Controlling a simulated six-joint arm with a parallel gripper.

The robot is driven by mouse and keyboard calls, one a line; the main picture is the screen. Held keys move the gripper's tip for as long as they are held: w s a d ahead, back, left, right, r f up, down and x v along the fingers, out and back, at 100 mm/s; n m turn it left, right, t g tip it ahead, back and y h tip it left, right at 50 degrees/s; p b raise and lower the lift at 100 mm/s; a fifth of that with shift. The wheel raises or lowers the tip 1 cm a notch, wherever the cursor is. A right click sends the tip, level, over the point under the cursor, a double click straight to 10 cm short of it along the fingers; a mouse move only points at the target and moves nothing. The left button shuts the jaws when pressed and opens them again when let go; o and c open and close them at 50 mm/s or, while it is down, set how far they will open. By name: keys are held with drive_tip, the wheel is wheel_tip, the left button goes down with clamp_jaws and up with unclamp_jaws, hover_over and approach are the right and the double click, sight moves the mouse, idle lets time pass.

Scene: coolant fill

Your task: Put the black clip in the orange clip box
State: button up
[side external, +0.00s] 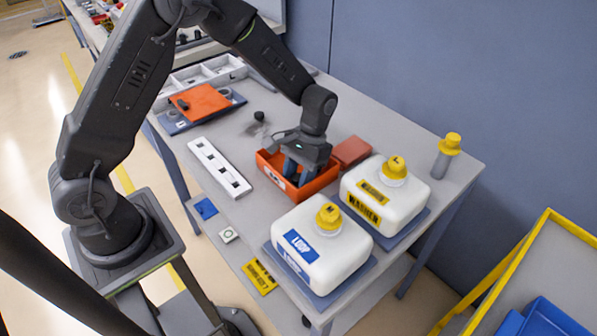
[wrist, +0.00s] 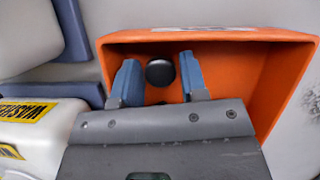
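The orange clip box (side external: 318,186) stands on the table, and my gripper (side external: 291,172) reaches down into it. In the wrist view the box (wrist: 240,80) surrounds my gripper's two blue fingers (wrist: 160,82), which are spread apart. A small round black piece (wrist: 160,72), seemingly the black clip, shows between the fingers inside the box, with a visible gap on each side. Its full shape is hidden, and my gripper blocks it in the side view.
Two white jugs with yellow caps (side external: 328,217) (side external: 396,167) stand on blue mats right of the box. A reddish block (side external: 350,152) is close behind it. A white slotted strip (side external: 219,167) lies left. A black knob-like part (side external: 259,116) and an orange plate (side external: 200,101) lie farther back.

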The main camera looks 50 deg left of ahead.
drive_tip(key=d+v, duration=0.1)
drive_tip(key=v, duration=1.1)
drive_tip(key=s+a+r+t, duration=0.2)
drive_tip(key=s+r+t, duration=0.3)
drive_tip(key=s+r, duration=0.55)
drive_tip(key=s+r+m+t, duration=0.1)
drive_tip(key=s+t, duration=0.4)
drive_tip(key=s, duration=0.6)
drive_tip(key=shift+s+a+r+y, duration=0.2)
drive_tip(key=shift+a+r+y, duration=0.1)
drive_tip(key=shift+a+r, duration=0.15)
